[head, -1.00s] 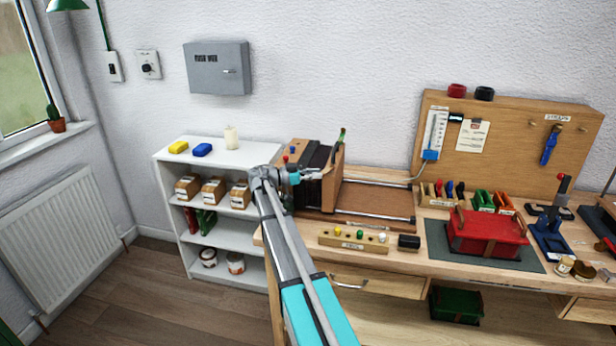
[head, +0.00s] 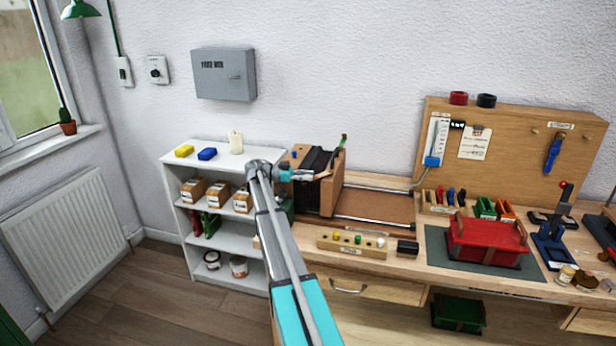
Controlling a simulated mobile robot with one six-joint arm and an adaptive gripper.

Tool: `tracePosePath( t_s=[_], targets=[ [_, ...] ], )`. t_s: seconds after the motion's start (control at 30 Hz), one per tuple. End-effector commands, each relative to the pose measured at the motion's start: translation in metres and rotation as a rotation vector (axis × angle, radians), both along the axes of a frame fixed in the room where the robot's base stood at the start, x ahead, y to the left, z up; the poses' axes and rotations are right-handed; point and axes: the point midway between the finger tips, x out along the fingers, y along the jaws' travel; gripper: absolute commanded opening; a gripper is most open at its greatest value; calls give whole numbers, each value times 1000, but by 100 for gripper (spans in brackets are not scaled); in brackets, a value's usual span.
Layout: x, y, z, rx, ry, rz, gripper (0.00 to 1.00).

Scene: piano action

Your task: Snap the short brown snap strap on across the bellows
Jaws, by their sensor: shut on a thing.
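The bellows (head: 317,158), black and folded, stands upright between wooden end blocks at the left end of the workbench. The strap reaches right from the jaws, toward the front of the bellows. The view is too small to tell whether it touches the bellows or whether any snap is fastened.
A wooden block with coloured knobs (head: 350,243) and a black block (head: 407,247) lie along the bench's front edge. A red case (head: 487,238) sits further right. A white shelf unit (head: 225,165) stands left of the bench. A metal rail (head: 372,220) runs right from the bellows.

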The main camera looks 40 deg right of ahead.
Motion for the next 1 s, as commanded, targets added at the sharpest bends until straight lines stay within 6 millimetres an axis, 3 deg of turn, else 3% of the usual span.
tracePosePath(
  t_s=[0.33,0.37,0.53,0.8,1.0],
  targets=[
    [-6,-4,-1,3,-1,-17,0],
    [-6,-5,-1,3,-1,-18,32],
    [-8,-7,-1,2,-1,-20,63],
    [-8,-10,0,1,0,-20,64],
    [-8,-10,1,1,0,-20,29]
  ],
)
